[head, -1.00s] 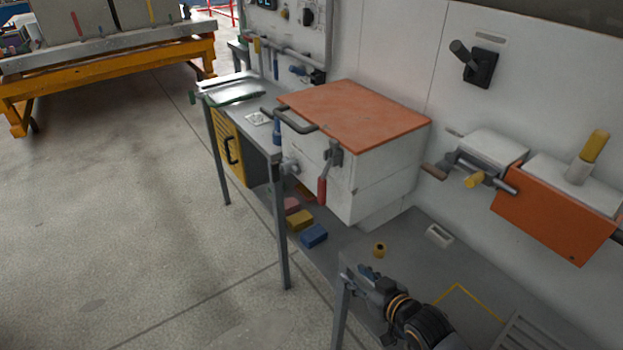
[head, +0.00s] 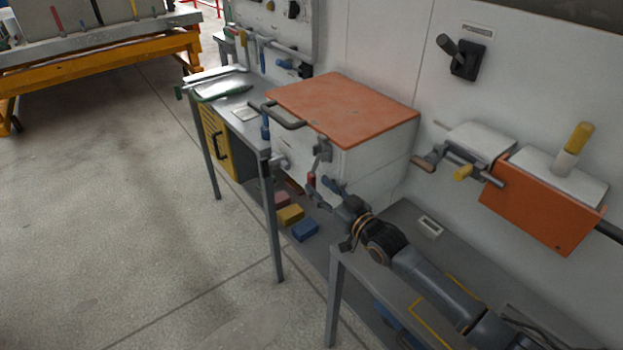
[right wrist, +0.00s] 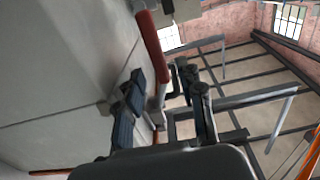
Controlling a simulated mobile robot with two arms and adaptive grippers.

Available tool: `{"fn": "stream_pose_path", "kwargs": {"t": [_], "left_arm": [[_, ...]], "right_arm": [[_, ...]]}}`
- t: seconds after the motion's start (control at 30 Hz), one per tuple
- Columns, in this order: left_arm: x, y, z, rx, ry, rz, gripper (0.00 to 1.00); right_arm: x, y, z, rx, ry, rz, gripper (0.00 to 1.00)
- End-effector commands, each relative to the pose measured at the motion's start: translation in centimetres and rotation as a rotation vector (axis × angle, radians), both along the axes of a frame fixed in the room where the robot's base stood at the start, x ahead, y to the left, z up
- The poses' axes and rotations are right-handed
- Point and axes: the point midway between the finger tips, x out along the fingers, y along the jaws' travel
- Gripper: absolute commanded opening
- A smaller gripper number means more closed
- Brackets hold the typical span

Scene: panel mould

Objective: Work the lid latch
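The white box (head: 375,160) has an orange lid (head: 345,108) that lies shut, with a dark bar handle (head: 285,118) at its front edge. The lid latch (head: 322,148) is a grey fitting on the box front, its red-gripped lever (head: 311,180) hanging down. My right gripper (head: 326,194) is close to the lever's lower end, partly covering the view of it. In the right wrist view the two fingers (right wrist: 165,100) are apart, with the red lever (right wrist: 150,48) reaching between them. I cannot tell whether either finger touches it. My left gripper is not in view.
The grey bench (head: 400,225) stands below my right arm. A grey clamp (head: 280,162) sits at the box's front left. An orange box (head: 540,205) and a black wall switch (head: 467,58) are at the right. Coloured blocks (head: 290,215) lie on the lower shelf.

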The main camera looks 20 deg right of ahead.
Motion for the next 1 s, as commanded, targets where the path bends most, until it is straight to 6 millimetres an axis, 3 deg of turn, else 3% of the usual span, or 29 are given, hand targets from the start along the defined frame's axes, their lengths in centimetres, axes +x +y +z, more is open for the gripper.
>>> {"fn": "stream_pose_path", "kwargs": {"t": [0.1,0.3,0.63,0.67,0.83,1.0], "left_arm": [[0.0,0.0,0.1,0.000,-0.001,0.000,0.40],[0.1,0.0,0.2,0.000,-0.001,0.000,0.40],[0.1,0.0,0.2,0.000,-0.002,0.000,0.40],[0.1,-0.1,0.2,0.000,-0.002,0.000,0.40],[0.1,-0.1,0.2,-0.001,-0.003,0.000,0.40],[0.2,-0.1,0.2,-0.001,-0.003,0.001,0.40]], "right_arm": [[1.9,0.7,0.2,0.000,-0.002,0.000,0.38],[3.6,1.3,0.0,0.000,-0.001,0.000,0.38],[3.9,1.5,0.0,-0.001,0.001,0.001,0.38],[3.9,1.5,0.0,-0.001,0.001,0.000,0.36],[3.9,1.5,0.0,0.000,0.001,0.000,0.01],[3.9,1.5,0.0,0.000,0.001,0.000,0.00]]}}
